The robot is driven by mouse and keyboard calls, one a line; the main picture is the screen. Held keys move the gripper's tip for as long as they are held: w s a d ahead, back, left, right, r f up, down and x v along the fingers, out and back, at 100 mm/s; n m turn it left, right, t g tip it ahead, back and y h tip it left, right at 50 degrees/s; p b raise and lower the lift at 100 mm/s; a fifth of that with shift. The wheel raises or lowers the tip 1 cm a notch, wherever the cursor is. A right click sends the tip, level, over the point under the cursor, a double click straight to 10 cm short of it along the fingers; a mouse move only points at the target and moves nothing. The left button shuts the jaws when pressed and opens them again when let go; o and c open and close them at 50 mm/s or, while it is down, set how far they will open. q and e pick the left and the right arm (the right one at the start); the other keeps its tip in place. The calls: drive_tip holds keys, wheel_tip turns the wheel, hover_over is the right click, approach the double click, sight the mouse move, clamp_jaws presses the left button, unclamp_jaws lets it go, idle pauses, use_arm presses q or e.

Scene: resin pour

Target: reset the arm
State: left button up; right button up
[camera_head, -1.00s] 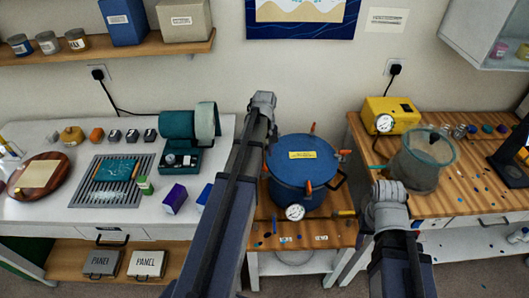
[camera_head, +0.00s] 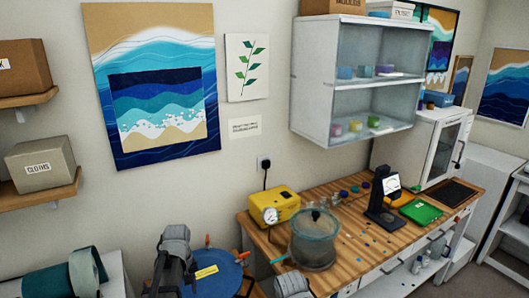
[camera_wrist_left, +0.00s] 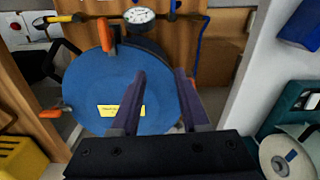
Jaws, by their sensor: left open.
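My left gripper (camera_wrist_left: 160,75) shows in the left wrist view with its two fingers apart and nothing between them. It is above the blue round lid of the pressure pot (camera_wrist_left: 85,85), which fills much of the left of that view. In the head view only a joint of my left arm shows at the bottom, partly in front of the blue pot lid (camera_head: 222,276); the fingers are not seen there. A grey joint of my right arm shows at the bottom edge, and my right gripper is not in view.
A yellow pump box (camera_head: 274,206) with a gauge and a clear round chamber (camera_head: 314,243) stand on the wooden bench (camera_head: 355,250). A black stand (camera_head: 383,205) and a green flat item (camera_head: 421,211) are farther right. A glass-fronted wall cabinet (camera_head: 293,95) hangs above.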

use_arm(q)
drive_tip(key=s+d+m, duration=0.5)
drive_tip(key=s+d, duration=0.2)
drive_tip(key=d, duration=0.3)
drive_tip(key=s+d+f+m+y+b, duration=0.1)
drive_tip(key=s+d+m, duration=0.5)
drive_tip(key=d, duration=0.5)
drive_tip(key=shift+s, duration=0.8)
drive_tip(key=shift+o, duration=0.4)
